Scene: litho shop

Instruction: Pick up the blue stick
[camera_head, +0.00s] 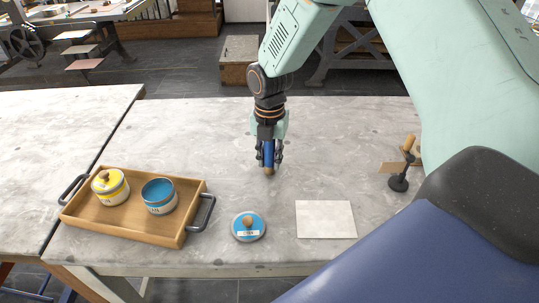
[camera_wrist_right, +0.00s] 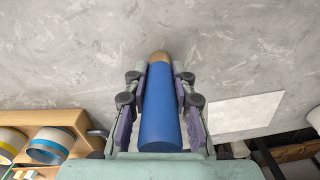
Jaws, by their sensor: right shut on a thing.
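The blue stick (camera_head: 268,157) has a tan tip at its lower end and hangs upright between the fingers of my right gripper (camera_head: 269,156). In the right wrist view the blue stick (camera_wrist_right: 160,110) lies between both fingers of my right gripper (camera_wrist_right: 158,100), which are shut on it. Its tan end points away toward the grey tabletop. I cannot tell whether the tip touches the table. My left gripper is not in view.
A wooden tray (camera_head: 135,228) with dark handles holds a yellow lidded pot (camera_head: 110,188) and an open blue pot (camera_head: 159,196). A blue lid (camera_head: 248,227) with a wooden knob and a pale sheet (camera_head: 326,219) lie in front. A dark wooden-handled tool (camera_head: 400,181) stands right.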

